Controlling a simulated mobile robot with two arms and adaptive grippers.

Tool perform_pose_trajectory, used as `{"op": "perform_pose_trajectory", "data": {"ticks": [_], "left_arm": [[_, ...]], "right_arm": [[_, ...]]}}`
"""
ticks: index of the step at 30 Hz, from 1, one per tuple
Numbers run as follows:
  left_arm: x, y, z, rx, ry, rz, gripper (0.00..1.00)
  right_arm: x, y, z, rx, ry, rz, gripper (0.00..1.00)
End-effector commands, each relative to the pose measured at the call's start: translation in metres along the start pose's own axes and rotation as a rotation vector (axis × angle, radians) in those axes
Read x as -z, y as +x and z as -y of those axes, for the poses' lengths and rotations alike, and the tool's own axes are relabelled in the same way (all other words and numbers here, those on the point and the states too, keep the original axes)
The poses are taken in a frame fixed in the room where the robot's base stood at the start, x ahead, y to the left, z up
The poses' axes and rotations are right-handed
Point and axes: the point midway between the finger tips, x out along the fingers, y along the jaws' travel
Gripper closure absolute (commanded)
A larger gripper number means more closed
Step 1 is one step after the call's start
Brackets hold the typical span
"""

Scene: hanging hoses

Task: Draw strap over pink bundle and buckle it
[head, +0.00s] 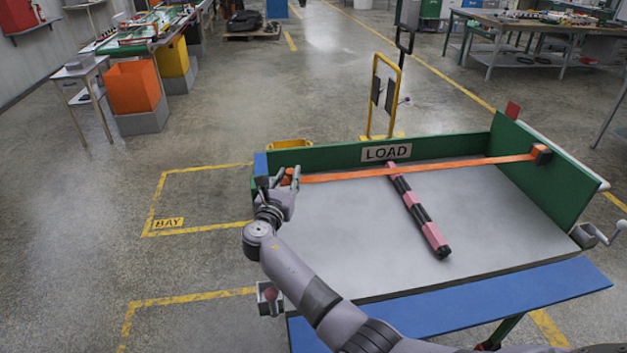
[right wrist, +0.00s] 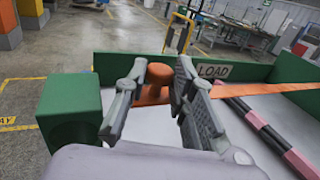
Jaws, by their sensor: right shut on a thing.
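The orange strap (head: 440,168) runs from a dark anchor (head: 541,155) on the tray's right green wall across to the left side, passing over the far end of the pink and black bundle (head: 420,217). The bundle lies on the grey tray bed and also shows in the right wrist view (right wrist: 266,130). My right gripper (head: 283,183) is at the tray's left edge, shut on the strap's end with its orange knob (right wrist: 159,74) between the fingers. I cannot make out the buckle clearly. My left gripper is in neither view.
A green block (right wrist: 70,112) stands close left of my right gripper. A green back wall carries a LOAD sign (head: 386,152). A grey bracket with a reddish knob (head: 269,297) sits at the front left. A crank (head: 600,235) is at right. The bed around the bundle is clear.

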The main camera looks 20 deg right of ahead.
Motion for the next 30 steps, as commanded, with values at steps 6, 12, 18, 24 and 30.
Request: {"op": "perform_pose_trajectory", "data": {"ticks": [6,12,18,24,30], "left_arm": [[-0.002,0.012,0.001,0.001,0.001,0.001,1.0],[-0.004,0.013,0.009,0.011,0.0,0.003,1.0],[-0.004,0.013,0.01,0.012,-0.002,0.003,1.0],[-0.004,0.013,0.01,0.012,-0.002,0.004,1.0],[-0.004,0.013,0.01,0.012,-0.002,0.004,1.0]], "right_arm": [[0.001,-0.012,-0.029,-0.002,0.004,-0.001,1.0],[0.001,-0.015,-0.037,-0.001,0.004,-0.002,1.0],[0.0,-0.016,-0.038,-0.003,0.004,-0.002,1.0],[0.0,-0.016,-0.038,-0.004,0.004,-0.003,0.72],[0.0,-0.016,-0.038,-0.003,0.004,-0.002,0.69]]}}
